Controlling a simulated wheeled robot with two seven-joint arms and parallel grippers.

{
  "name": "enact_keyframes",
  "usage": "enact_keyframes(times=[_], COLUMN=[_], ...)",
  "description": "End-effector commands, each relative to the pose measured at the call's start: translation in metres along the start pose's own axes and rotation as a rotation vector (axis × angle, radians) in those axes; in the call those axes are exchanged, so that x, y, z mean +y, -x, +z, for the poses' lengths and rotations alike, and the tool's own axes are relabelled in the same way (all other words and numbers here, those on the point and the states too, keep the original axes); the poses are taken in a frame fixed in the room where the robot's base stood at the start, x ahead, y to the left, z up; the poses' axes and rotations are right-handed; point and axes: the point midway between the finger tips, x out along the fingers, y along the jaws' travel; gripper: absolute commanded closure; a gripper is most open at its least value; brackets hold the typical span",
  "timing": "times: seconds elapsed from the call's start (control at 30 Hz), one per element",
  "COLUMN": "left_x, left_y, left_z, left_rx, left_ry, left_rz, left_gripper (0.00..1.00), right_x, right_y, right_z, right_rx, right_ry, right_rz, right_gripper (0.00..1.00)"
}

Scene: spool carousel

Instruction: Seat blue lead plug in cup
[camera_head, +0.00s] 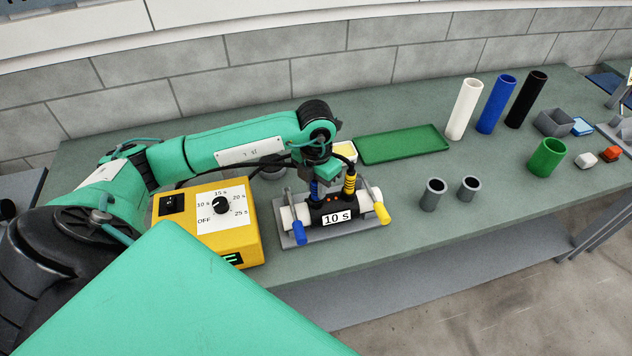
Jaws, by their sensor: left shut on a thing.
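My left gripper (314,178) points down over the left end of a black fitting (330,214) labelled "10 s". It is shut on the blue lead plug (314,189), which is upright at the fitting's top left. Fingers and wrist hide part of the plug, and I cannot tell whether it is fully down in its cup. The cup under it is hidden. A yellow lead plug (349,186) stands upright at the fitting's right end. White pipe ends show on both sides of the fitting. My right gripper is not in view.
Clamps with a blue handle (299,232) and a yellow handle (382,212) flank the fitting. A yellow control box (240,238) stands left. Two grey cups (432,197) stand right; a green tray (402,146) and upright tubes (463,110) lie behind. The front right bench is clear.

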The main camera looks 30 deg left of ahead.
Motion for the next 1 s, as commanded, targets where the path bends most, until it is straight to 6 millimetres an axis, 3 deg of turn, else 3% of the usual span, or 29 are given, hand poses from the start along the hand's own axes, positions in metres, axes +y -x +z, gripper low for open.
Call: enact_keyframes(times=[0.37,0.4,0.5,0.87,1.0], left_x=[0.000,0.000,0.000,0.000,0.001], left_y=[-0.006,-0.005,-0.004,0.000,0.013], left_z=[0.000,0.000,0.000,0.000,0.002], left_rx=[-0.001,-0.001,0.000,-0.001,-0.005], left_ry=[0.000,0.000,0.000,0.001,0.001], left_rz=[0.000,0.000,0.000,0.000,0.001], left_gripper=[1.00,0.71,0.55,0.55,0.55], right_x=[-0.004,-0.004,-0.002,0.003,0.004], right_y=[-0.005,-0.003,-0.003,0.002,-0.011], right_z=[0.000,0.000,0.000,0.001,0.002], right_rx=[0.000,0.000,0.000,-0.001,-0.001], right_ry=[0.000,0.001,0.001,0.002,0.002], right_rz=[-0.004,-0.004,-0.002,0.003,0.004], right_gripper=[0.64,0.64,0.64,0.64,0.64])
